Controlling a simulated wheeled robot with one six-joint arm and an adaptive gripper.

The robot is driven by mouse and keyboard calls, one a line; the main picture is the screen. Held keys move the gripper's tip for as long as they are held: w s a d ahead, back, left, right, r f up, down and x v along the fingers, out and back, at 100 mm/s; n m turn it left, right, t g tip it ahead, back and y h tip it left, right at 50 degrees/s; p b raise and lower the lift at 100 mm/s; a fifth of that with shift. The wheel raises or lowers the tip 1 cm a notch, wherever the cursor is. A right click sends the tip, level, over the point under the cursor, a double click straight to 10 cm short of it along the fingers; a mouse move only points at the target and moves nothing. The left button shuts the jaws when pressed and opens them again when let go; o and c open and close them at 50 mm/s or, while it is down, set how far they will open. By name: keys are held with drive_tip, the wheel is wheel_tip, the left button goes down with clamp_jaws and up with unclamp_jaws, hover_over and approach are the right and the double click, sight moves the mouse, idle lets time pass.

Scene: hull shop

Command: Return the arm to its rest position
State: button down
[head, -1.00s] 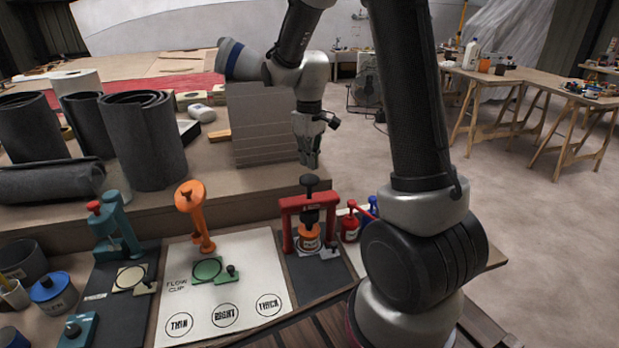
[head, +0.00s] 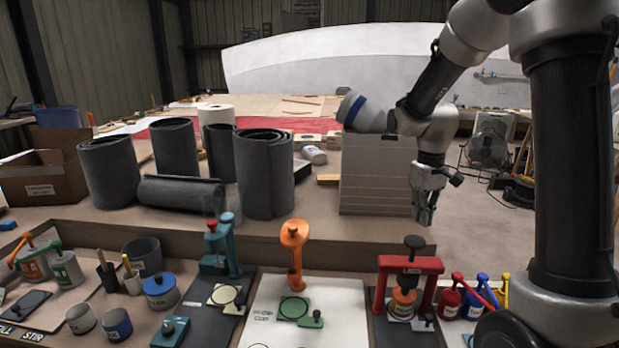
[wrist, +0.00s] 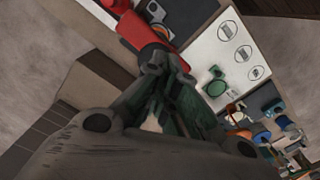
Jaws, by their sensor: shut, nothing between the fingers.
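My gripper (head: 424,207) hangs from my bent arm in the head view, fingers pointing down and close together. It is shut and empty. It is in the air in front of the grey stacked panels (head: 376,176), above and a little right of the red press (head: 411,266). In the wrist view my gripper's fingers (wrist: 158,112) fill the lower middle, with the red press (wrist: 140,30) beyond them and the white board (wrist: 222,60) to the right.
An orange stand (head: 295,250) and a teal press (head: 220,250) stand on the bench left of the red press. Dark rolls (head: 264,175) stand on the raised shelf. Red and blue bottles (head: 449,300) sit right of the red press.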

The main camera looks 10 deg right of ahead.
drive_tip(key=s+r+m+t, duration=0.1)
drive_tip(key=s+r+t, duration=0.1)
drive_tip(key=s+r, duration=0.5)
drive_tip(key=s+r+m+t, duration=0.2)
drive_tip(key=s+r, duration=0.4)
drive_tip(key=s, duration=1)
drive_tip(key=shift+s+d+r+t, duration=0.25)
drive_tip(key=shift+d+r+t, duration=0.05)
drive_tip(key=shift+r, duration=0.05)
